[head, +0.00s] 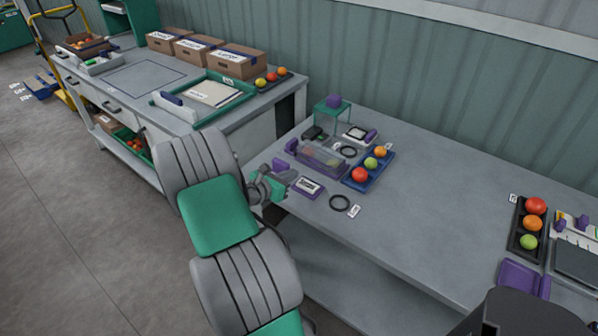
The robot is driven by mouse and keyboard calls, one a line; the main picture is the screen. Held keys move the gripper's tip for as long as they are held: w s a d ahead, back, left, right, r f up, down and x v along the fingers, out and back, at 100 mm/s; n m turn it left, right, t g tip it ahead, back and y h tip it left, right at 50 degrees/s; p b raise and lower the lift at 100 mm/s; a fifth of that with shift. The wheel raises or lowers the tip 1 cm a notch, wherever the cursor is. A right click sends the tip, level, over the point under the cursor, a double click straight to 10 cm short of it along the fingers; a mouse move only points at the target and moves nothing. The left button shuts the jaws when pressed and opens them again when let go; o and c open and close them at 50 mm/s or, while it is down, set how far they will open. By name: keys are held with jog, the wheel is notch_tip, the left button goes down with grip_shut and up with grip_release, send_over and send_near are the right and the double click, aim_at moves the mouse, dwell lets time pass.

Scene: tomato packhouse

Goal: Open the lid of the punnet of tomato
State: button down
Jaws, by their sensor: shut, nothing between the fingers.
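The punnet (320,162) is a clear, purple-tinted box near the left end of the grey table. Something dark shows inside it, too small to make out. Its top looks flat and closed, but a separate lid edge is hard to tell. A purple piece (291,146) is at its left end; whether it belongs to the lid I cannot tell. My gripper (287,178) is at the table's left edge, just left of and in front of the punnet, shut and empty. It appears apart from the punnet. My arm hides part of the table edge.
A blue tray (361,185) with tomatoes stands right of the punnet. A green stand (333,113) is behind. The table's middle is clear; a black tray (516,243) is farther right.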

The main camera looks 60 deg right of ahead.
aim_at(319, 155)
jog(key=x, duration=0.9)
jog(key=shift+d, duration=0.1)
jog(key=shift+r+p, duration=0.1)
jog(key=shift+p, duration=0.2)
